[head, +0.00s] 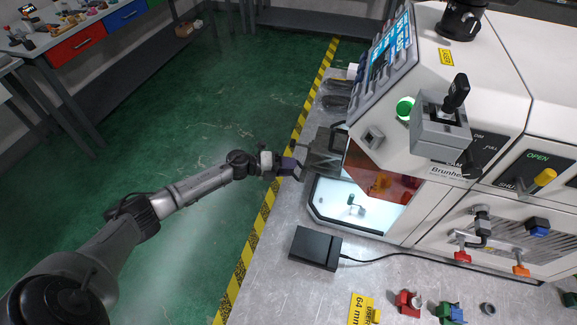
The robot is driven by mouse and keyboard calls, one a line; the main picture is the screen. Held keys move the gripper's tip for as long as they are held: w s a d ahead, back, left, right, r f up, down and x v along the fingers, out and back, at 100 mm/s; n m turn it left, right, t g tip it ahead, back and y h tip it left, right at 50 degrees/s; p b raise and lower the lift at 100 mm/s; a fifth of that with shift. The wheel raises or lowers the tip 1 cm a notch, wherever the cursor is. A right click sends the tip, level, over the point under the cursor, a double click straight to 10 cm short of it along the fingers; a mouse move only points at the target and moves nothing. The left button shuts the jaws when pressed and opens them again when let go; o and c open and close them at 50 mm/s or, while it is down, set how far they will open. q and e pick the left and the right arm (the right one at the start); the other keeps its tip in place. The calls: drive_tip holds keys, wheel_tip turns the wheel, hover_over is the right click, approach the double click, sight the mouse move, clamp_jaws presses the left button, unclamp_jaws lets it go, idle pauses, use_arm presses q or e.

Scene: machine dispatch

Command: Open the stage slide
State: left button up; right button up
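The white machine (430,110) stands on the right of the bench, with a lit chamber (355,203) low on its near left side. My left gripper (296,170) reaches in from the left and is right beside this block. Its fingers are small and partly merge with the block, so contact and opening are unclear. My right gripper is out of view.
A black box (315,247) with a cable lies on the bench in front of the chamber. Red and green clamp-like parts (408,303) lie nearer. A joystick box (441,125) juts out of the machine. Yellow-black tape (262,222) marks the bench's left edge.

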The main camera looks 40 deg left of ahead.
use_arm(q)
drive_tip(key=shift+r, duration=0.1)
drive_tip(key=shift+s+a, duration=0.15)
drive_tip(key=v, duration=1.3)
drive_tip(key=shift+p, duration=0.45)
drive_tip(key=shift+s+a, duration=0.1)
